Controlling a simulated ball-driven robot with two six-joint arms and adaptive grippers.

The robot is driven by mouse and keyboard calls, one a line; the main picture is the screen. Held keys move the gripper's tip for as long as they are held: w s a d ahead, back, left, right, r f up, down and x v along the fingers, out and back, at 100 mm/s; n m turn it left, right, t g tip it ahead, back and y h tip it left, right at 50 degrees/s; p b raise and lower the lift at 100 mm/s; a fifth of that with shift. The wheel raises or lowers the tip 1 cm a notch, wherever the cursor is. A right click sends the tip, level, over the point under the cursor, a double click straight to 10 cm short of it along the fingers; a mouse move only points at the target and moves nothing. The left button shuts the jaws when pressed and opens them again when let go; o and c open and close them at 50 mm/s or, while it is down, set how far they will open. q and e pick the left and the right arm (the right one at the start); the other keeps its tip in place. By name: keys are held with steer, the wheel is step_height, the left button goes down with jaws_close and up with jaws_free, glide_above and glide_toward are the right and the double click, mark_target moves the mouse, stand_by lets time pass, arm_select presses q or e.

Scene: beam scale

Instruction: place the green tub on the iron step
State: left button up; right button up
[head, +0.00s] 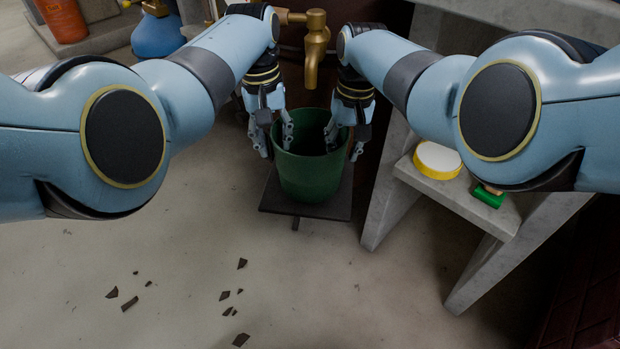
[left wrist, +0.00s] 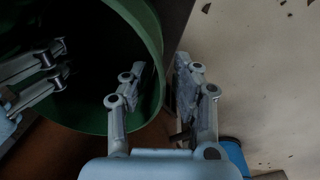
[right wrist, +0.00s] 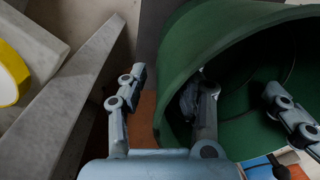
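The green tub (head: 309,178) is upright below the brass tap in the head view, over the dark flat iron step (head: 341,196). Its base appears to rest on the step, though contact is not clearly visible. My left gripper (head: 273,140) straddles the tub's left rim, one finger inside and one outside. The left wrist view shows gaps beside the tub wall (left wrist: 151,30) between its open fingers (left wrist: 160,88). My right gripper (head: 345,140) straddles the right rim likewise. In the right wrist view its fingers (right wrist: 163,90) are apart, with a gap outside the wall (right wrist: 185,50).
The brass tap (head: 316,50) hangs just behind the tub. A grey stone bench (head: 455,195) at right carries a yellow round thing (head: 438,160) and a green block (head: 488,196). Dark shards (head: 130,303) lie on the otherwise clear front floor. A blue vessel (head: 157,36) stands back left.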

steer(key=shift+r, duration=0.55)
step_height(320, 180, up, 9)
steer(key=shift+f, duration=0.1)
arm_select(q)
step_height(320, 180, up, 12)
steer(key=shift+a, duration=0.4)
steer(key=shift+f, duration=0.1)
